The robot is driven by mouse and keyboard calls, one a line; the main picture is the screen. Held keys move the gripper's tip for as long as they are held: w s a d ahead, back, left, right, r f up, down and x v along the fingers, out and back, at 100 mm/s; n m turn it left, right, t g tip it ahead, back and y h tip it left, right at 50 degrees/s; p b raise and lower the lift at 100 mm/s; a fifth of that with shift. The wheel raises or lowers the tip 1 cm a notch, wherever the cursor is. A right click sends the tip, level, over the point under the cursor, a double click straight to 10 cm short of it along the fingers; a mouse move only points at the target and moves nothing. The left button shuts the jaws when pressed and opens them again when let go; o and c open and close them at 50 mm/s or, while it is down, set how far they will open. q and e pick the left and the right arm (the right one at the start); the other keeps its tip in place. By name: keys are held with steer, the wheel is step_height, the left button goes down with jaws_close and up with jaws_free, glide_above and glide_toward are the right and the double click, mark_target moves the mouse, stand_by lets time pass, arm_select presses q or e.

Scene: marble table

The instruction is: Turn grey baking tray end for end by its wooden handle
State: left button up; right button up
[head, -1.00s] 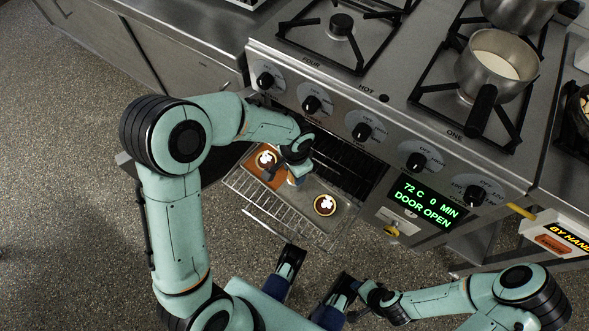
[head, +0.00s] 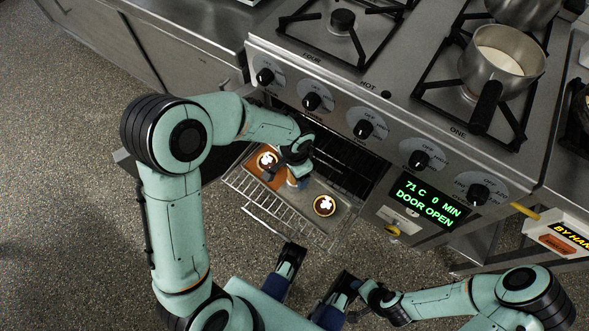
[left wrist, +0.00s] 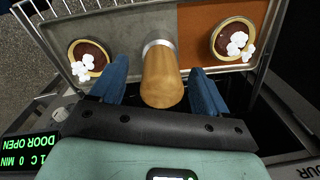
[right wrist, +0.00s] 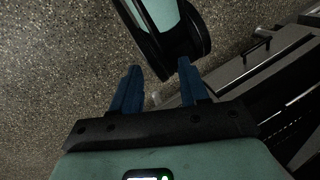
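The grey baking tray (head: 337,224) lies on the pulled-out oven rack; it also shows in the left wrist view (left wrist: 122,38). One end of its surface is orange-brown (left wrist: 195,30). A chocolate tart with white topping (left wrist: 90,58) sits on the grey part, and another (left wrist: 235,40) on the orange-brown part. The upright wooden handle (left wrist: 162,78), with a metal collar, stands between them. My left gripper (left wrist: 160,88) is open, with a finger on each side of the handle and visible gaps. My right gripper (right wrist: 158,82) is open and empty, away from the tray.
The wire rack (head: 262,208) sticks out of the open oven below the stove's knobs. The oven display (head: 430,198) reads 71 C and DOOR OPEN. A pot (head: 497,62) stands on the stove top. Open floor (head: 70,220) lies to the left.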

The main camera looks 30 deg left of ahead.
arm_select(q)
steer(key=shift+f, duration=0.2)
arm_select(e)
steer(key=shift+d+f, duration=0.1)
steer(key=shift+f, duration=0.4)
arm_select(q)
steer(key=shift+r, duration=0.5)
step_height(320, 180, up, 13)
steer(key=p, duration=0.3)
steer(key=shift+d+f+p, duration=0.15)
steer(key=shift+p, duration=0.25)
arm_select(e)
steer(key=s+a+r+g, duration=0.1)
steer(key=s+r, duration=0.2)
steer(key=r, duration=0.1)
steer(key=shift+s+a+r+y, duration=0.3)
steer(key=shift+s+a, duration=0.05)
steer(key=shift+a, duration=0.05)
arm_select(q)
steer(key=shift+s, duration=0.1)
